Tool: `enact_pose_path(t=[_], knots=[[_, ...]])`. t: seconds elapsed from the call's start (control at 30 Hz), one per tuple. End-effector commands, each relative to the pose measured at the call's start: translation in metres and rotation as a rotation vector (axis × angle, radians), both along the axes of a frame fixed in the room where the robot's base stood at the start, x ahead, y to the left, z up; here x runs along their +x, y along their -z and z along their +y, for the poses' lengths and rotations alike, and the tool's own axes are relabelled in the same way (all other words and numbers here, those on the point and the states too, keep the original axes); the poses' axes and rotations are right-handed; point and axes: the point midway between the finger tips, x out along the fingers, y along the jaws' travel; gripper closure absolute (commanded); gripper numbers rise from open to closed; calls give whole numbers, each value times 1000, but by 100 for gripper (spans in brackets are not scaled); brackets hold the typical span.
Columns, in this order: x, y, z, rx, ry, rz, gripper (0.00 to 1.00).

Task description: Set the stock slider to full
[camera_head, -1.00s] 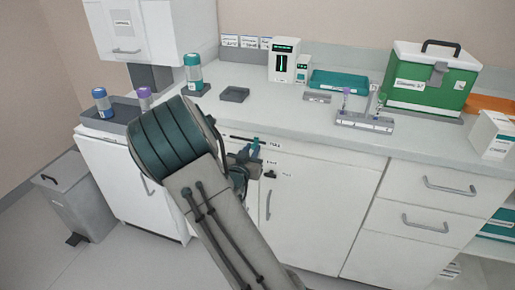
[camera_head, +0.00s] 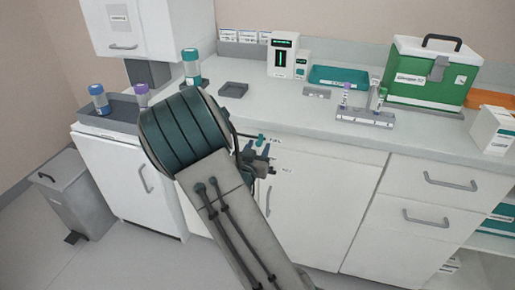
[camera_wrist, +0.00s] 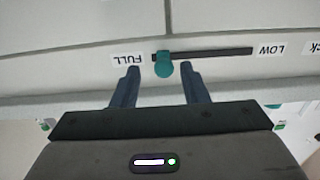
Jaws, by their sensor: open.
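The stock slider is a dark slot (camera_wrist: 215,52) with a teal knob (camera_wrist: 164,67) on the cabinet front, upside down in the wrist view. The knob is at the slot's left end there, beside the "FULL" label (camera_wrist: 129,59). The "LOW" label (camera_wrist: 272,49) is at the other end. My gripper (camera_wrist: 160,70) is open, one fingertip on each side of the knob in that view, with gaps visible. Its depth relative to the knob is unclear. In the head view the knob (camera_head: 261,140) shows just above my gripper (camera_head: 262,152); my arm hides most of the slot.
The counter (camera_head: 215,111) above holds a green case (camera_head: 425,92), a teal tray (camera_head: 338,78), a tube rack (camera_head: 365,120) and a grey dish (camera_head: 233,90). A bin (camera_head: 75,205) stands at the left. Drawer handles (camera_head: 433,220) stick out at the right.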

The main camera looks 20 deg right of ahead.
Motion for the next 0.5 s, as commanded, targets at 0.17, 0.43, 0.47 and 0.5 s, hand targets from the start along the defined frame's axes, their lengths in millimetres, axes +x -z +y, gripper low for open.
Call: enact_pose_path(t=[0.17, 0.43, 0.47, 0.5], knots=[[-19, 0, 17, 1, -4, 2, 60], [-71, 0, 58, 0, -5, 2, 60], [-77, 0, 62, 0, -4, 2, 60], [-85, 0, 68, 0, -5, 2, 60]])
